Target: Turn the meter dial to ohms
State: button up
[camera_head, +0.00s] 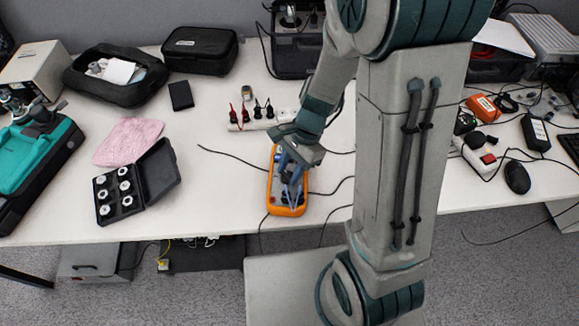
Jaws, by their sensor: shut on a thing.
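The orange meter (287,209) lies on the white table near its front edge, left of my arm. Dark leads run out from it to both sides. My gripper (291,188) is over the middle of the meter, pointing down, and is shut on the dial. The gripper and wrist hide the dial and most of the meter's face, so the dial's setting cannot be read.
A white power strip (262,121) with plugs stands behind the meter. An open black case (137,185) with round pieces and a pink cloth (128,141) lie to the left. A black mouse (517,177) is at the right. The white table (225,185) is clear left of the meter.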

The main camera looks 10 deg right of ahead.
jog(key=shift+m, duration=0.4)
jog(key=o, duration=1)
jog(key=shift+c, duration=0.2)
jog(key=p+v, duration=0.2)
jog(key=v, duration=1.1)
jog(key=shift+d+r, duration=0.3)
jog(key=shift+r, duration=0.05)
jog(key=shift+s, duration=0.1)
